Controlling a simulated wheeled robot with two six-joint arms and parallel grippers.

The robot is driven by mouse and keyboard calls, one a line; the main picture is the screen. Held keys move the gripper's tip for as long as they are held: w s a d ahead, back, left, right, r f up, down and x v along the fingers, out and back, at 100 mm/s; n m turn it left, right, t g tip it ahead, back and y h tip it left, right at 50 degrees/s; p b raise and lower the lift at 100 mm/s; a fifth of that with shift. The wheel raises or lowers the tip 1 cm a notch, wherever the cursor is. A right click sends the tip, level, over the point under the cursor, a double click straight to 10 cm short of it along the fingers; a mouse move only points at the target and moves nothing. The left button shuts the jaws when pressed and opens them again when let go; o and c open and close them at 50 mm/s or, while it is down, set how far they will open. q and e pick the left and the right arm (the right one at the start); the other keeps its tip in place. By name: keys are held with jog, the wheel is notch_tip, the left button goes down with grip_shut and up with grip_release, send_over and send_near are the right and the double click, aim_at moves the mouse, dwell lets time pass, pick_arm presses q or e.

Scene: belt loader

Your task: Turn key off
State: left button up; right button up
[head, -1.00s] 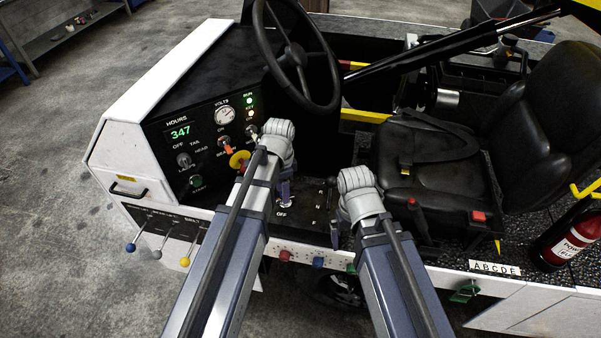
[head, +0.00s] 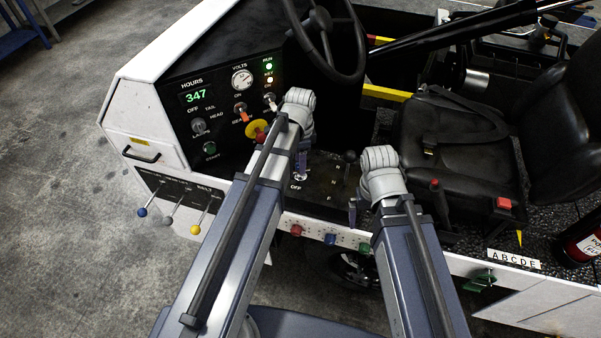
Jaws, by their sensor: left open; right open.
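The black dash (head: 225,105) carries a lit green RUN light (head: 268,66) and a lit amber light (head: 267,80) below it. A lower black panel (head: 325,175) beside the seat has an OFF label, with a small pale switch or key (head: 300,177) just above it; I cannot tell which. My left gripper (head: 303,166) points down over this spot, its wrist hiding part of the dash; it is open, and contact is unclear. My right gripper (head: 353,212) is open and empty at the panel's right front edge.
The steering wheel (head: 325,35) stands behind my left gripper. A red knob on a yellow disc (head: 257,130) and an orange-tipped switch (head: 243,115) are close to my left arm. A black seat (head: 455,135) is at right. Lever knobs (head: 195,230) stick out at left.

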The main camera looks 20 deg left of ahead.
pick_arm(q)
notch_tip(320, 180, down, 4)
jog(key=shift+r+b, duration=0.25)
jog(key=shift+b, duration=1)
grip_shut()
